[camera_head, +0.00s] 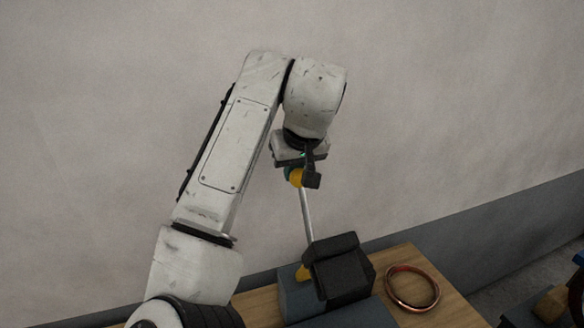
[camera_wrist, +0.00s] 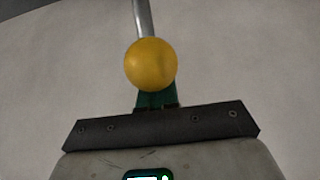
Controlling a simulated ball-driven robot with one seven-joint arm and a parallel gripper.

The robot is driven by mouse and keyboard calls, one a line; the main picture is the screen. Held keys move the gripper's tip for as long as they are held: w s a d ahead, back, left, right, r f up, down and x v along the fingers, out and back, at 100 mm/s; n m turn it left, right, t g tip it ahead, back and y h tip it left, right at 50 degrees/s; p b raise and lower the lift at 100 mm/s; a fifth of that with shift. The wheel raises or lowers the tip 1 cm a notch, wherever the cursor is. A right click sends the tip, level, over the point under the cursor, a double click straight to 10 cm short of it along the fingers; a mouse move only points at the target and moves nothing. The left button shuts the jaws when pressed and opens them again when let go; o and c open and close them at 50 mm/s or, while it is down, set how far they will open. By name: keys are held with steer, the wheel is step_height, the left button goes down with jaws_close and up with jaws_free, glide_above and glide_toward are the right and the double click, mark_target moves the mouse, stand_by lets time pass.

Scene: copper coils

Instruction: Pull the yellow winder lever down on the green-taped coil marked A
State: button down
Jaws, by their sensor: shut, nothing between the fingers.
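The yellow winder lever shows as a round yellow knob (camera_head: 296,178) on a thin metal rod (camera_head: 307,215), which stands nearly upright, leaning slightly. My gripper (camera_head: 311,180) is shut and empty, at the knob, with its dark finger partly hiding it. The rod's lower end meets a black block (camera_head: 340,268) on a blue-grey base (camera_head: 296,298). No green-taped coil or letter A is readable.
A copper coil ring (camera_head: 412,287) lies on the wooden table (camera_head: 393,256), right of the black block. More coil-like items (camera_head: 575,295) stand at the right edge. A plain grey wall (camera_head: 450,110) is behind; the space around the rod is clear.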

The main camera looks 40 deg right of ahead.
mark_target(303, 193)
steer(key=shift+f, duration=0.4)
steer(key=shift+s+a+r+p, duration=0.15)
steer(key=shift+s+a, duration=0.3)
steer(key=shift+s, duration=0.55)
steer(key=shift+s+a+f+p, duration=0.15)
steer(key=shift+s+a, duration=0.25)
steer(key=shift+s, duration=0.65)
steer(key=shift+s+a+r+p, duration=0.2)
steer(key=shift+s+a, duration=0.25)
steer(key=shift+s, duration=0.55)
steer(key=shift+s+a+f+p, duration=0.15)
steer(key=shift+s+a+f, duration=0.2)
steer(key=shift+s, duration=0.6)
steer(key=shift+s+a+f+p, duration=0.2)
steer(key=shift+s+a, duration=0.25)
steer(key=shift+s, duration=0.5)
steer(key=shift+s+a+f+p, duration=0.15)
steer(key=shift+s+a+f, duration=0.2)
steer(key=shift+s, duration=0.6)
